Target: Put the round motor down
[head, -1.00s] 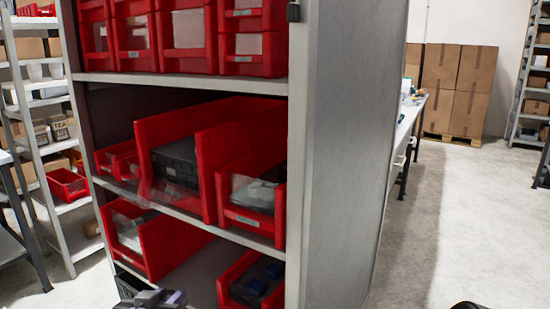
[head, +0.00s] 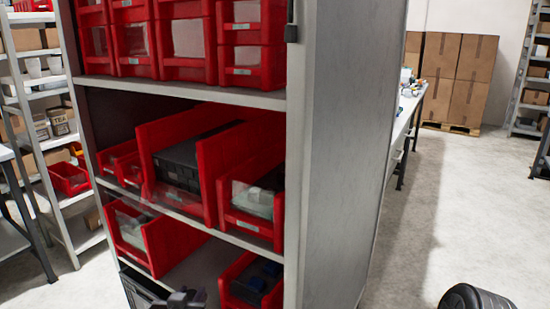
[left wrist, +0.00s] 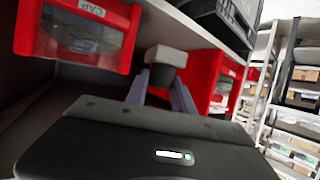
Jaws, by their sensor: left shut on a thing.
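The round motor (left wrist: 162,77), a dark cylinder with a pale grey block on it, shows in the left wrist view. My left gripper (left wrist: 161,88) is shut on it, with one finger on each side. In the head view my left gripper (head: 186,299) shows only in part at the bottom edge, in front of the shelf's lower level, and the motor cannot be made out there. In the left wrist view the motor is between two red bins, in front of the shelf. I cannot tell whether it touches a surface. My right gripper is not in view.
A grey shelf unit (head: 345,150) holds red bins on several levels. A lower red bin (head: 252,281) holds dark parts; another (head: 150,236) stands to its left.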

